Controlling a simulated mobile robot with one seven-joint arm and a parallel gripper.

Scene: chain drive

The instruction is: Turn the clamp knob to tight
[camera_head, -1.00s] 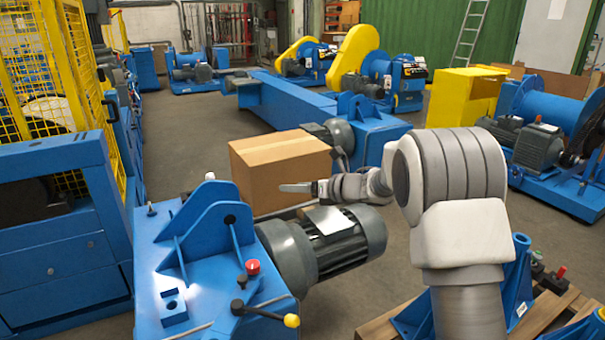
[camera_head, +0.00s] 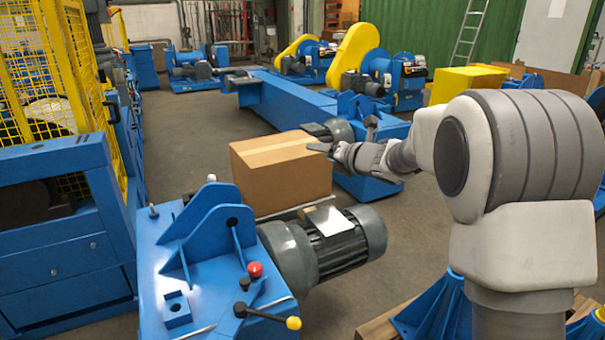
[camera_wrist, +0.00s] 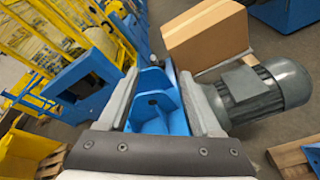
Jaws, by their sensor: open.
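A blue machine stand (camera_head: 150,290) fills the lower left of the head view. On it are a red knob (camera_head: 255,269), a black knob (camera_head: 240,309) and a lever with a yellow ball end (camera_head: 293,323). I cannot tell which is the clamp knob, or how tight it is. My gripper (camera_head: 345,136) is open and empty, up and right of these knobs, in front of the cardboard box. In the wrist view the open fingers (camera_wrist: 157,76) frame the stand's blue bracket (camera_wrist: 158,108). No knob is clearly visible there.
A grey motor (camera_head: 335,240) sticks out right of the stand. Behind it is a cardboard box (camera_head: 282,172). A blue machine with a yellow mesh guard (camera_head: 35,55) stands at left. A wooden pallet (camera_head: 380,325) lies at lower right. Grey floor is open right of the motor.

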